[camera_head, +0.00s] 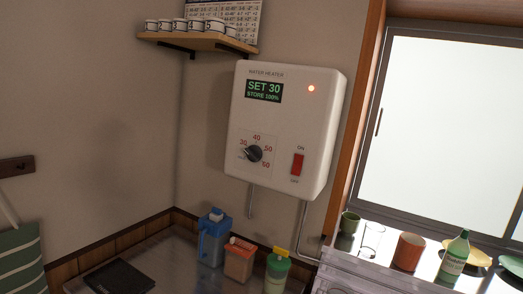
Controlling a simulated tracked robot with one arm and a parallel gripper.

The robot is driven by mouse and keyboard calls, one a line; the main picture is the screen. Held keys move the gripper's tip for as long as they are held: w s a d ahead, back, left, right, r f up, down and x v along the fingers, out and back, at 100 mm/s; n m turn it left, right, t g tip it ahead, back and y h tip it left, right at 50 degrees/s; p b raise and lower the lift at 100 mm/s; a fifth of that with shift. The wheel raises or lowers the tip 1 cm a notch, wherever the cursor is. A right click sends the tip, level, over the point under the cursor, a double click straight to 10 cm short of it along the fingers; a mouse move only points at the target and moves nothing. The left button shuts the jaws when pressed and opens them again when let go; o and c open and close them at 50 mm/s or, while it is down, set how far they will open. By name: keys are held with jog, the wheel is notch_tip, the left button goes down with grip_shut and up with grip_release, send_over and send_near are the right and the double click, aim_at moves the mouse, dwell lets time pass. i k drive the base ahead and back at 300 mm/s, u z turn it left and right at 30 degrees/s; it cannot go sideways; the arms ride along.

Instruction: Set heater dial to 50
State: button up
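A white water heater (285,125) hangs on the wall in the middle of the view. Its green display (264,91) reads "SET 30" and "STORE 100%". Its black dial (253,153) is at the lower left of the front, ringed by red numbers including 30, 40, 50 and 60. The dial's light mark seems to point left, near the 30. A red ON/OFF switch (297,165) is right of the dial. My gripper is not in view.
Below the heater, a counter holds a blue jug (213,240), an orange container (239,260), a green container (277,272) and a dark flat object (119,277). A shelf (198,42) with cups is above left. A window (445,125) is right. The space before the dial looks clear.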

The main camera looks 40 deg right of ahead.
aim_at(254, 153)
jog(key=z, duration=0.4)
jog(key=i, duration=0.85)
jog(key=z, duration=0.5)
